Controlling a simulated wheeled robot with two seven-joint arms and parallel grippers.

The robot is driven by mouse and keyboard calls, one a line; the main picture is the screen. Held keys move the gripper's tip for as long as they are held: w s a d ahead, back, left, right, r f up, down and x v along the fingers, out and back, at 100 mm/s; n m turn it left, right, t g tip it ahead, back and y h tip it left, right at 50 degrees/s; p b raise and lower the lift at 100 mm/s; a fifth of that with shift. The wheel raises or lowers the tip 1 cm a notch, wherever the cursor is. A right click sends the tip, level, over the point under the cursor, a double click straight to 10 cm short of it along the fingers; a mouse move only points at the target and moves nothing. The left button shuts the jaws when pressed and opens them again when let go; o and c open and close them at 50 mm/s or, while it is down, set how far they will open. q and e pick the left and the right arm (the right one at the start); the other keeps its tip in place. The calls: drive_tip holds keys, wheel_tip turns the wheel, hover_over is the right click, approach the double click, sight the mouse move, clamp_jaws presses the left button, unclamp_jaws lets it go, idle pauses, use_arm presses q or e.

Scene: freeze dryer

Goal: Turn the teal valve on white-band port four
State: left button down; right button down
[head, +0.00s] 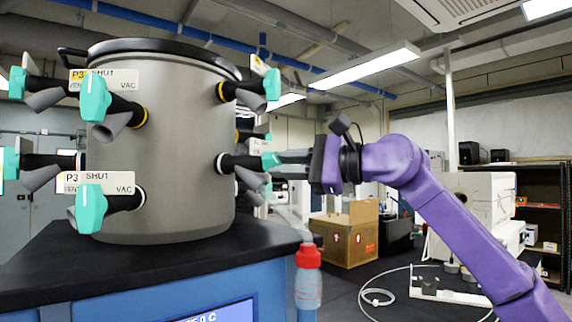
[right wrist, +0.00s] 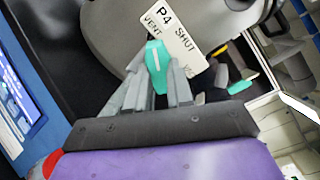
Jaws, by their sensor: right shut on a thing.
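The grey drum (head: 170,150) carries ports with teal valves. The upper ports have yellow bands and the lower ones white bands. On the drum's right side, a lower port with a white band (head: 218,163) has a teal valve (head: 268,160). My right gripper (head: 277,159) reaches it from the right. In the right wrist view, the teal valve (right wrist: 156,62) sits between the two fingers of my right gripper (right wrist: 156,80), shut on it. A white line shows on its handle. The label (right wrist: 174,36) beside it reads P4, SHUT, VENT and VAC. My left gripper is out of view.
Other teal valves are close by: a yellow-band one (head: 272,85) above, and P3 valves (head: 95,97) at the left. The drum stands on a black bench top (head: 150,265). A red-capped bottle (head: 308,280) hangs by the bench's right edge.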

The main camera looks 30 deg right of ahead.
drive_tip(key=shift+f, duration=0.15)
drive_tip(key=c, duration=1)
unclamp_jaws()
drive_tip(key=shift+s+d, duration=0.25)
drive_tip(key=b+v, duration=0.2)
drive_tip(key=v, duration=0.7)
drive_tip(key=shift+s+d+b, duration=0.3)
drive_tip(key=shift+b, duration=0.05)
